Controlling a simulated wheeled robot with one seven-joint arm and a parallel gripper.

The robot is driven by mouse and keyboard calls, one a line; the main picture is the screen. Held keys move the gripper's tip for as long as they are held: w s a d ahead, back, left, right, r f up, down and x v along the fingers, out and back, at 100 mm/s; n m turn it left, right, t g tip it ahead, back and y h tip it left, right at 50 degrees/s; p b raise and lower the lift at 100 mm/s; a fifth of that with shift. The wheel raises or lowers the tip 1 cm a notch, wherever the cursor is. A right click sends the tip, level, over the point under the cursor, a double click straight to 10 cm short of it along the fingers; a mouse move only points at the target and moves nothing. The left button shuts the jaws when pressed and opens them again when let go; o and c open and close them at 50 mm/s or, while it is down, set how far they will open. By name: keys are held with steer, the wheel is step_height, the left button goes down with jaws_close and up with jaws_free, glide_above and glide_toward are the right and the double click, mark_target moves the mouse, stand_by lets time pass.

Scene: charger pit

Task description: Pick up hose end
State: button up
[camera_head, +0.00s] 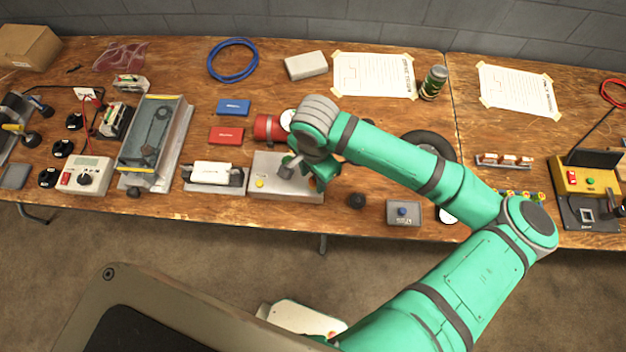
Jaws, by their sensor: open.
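I cannot pick out a hose end for certain. A black rounded loop (432,138), a tyre or a hose, lies on the bench and is partly hidden behind my green arm. A red cylinder (267,128) with a white round face lies left of my wrist. A small black knob-like piece (357,201) lies on the wood right of the grey metal box (265,165). My gripper (318,184) is open, over the right part of that box; the wrist hides most of it, and no held object shows.
Blue cable coil (233,61), red box (226,136) and blue box (234,107) lie behind left. A grey tray (180,130) and a meter (86,175) stand left. A button box (404,212) is at the front edge. A can (433,83) stands near the paper sheets.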

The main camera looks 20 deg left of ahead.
mark_target(313, 179)
steer(key=shift+f, duration=1.5)
jaws_close()
